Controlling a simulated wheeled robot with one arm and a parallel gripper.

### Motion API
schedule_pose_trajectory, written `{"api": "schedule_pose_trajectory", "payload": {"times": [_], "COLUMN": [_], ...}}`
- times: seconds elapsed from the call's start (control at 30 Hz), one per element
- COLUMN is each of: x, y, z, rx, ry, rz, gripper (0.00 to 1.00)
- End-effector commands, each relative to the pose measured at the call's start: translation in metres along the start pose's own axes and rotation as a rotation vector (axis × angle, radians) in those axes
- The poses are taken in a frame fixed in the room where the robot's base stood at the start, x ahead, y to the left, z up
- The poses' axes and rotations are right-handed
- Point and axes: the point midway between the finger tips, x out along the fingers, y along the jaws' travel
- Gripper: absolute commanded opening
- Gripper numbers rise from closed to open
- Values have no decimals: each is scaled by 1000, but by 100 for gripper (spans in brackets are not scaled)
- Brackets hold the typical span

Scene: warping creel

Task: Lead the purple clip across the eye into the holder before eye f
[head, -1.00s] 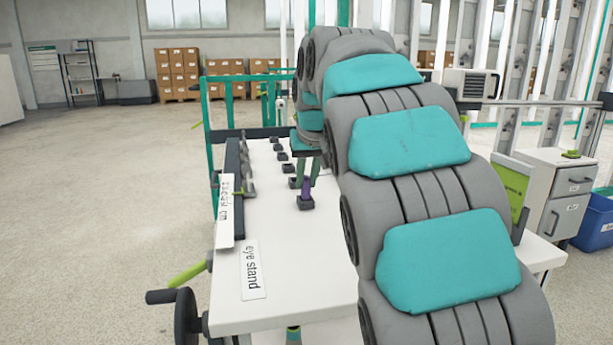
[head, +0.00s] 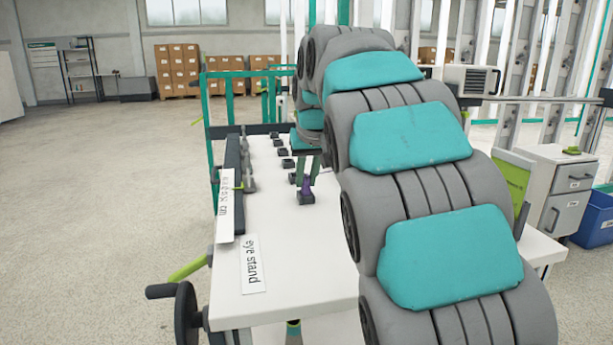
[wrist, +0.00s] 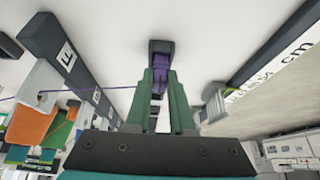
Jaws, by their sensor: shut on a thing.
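The purple clip (wrist: 161,67) is between the green fingers of my gripper (wrist: 166,95), which is shut on it. In the wrist view its end meets a small dark holder (wrist: 160,46) on the white table; how deep it sits inside cannot be told. In the head view the clip (head: 305,186) is just above or in the dark holder (head: 306,198), under my gripper (head: 307,172). A thin purple thread (wrist: 115,87) runs from the clip leftward in the wrist view. A dark block labelled F (wrist: 67,56) lies to the left there; its eye is not clear.
Several small dark holders (head: 287,163) stand in a row on the white table (head: 285,250). A dark rail with a cm scale (head: 225,208) runs along the table's left edge. An "eye stand" label (head: 253,263) lies in front. A grey cabinet (head: 560,195) stands at the right.

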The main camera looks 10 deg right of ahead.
Motion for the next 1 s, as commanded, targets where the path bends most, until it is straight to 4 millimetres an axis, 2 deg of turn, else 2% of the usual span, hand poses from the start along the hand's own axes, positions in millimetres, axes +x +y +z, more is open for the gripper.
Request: {"api": "schedule_pose_trajectory", "payload": {"times": [0.37,0.4,0.6,0.7,0.87,1.0], "x": [4,3,3,3,3,3], "y": [0,0,0,0,0,0], "z": [2,2,2,2,2,2], "rx": [0,0,0,0,0,0], "ry": [0,0,0,-1,-1,-1], "rz": [0,0,0,0,0,0], "gripper": [0,24,47,56,56,71]}}
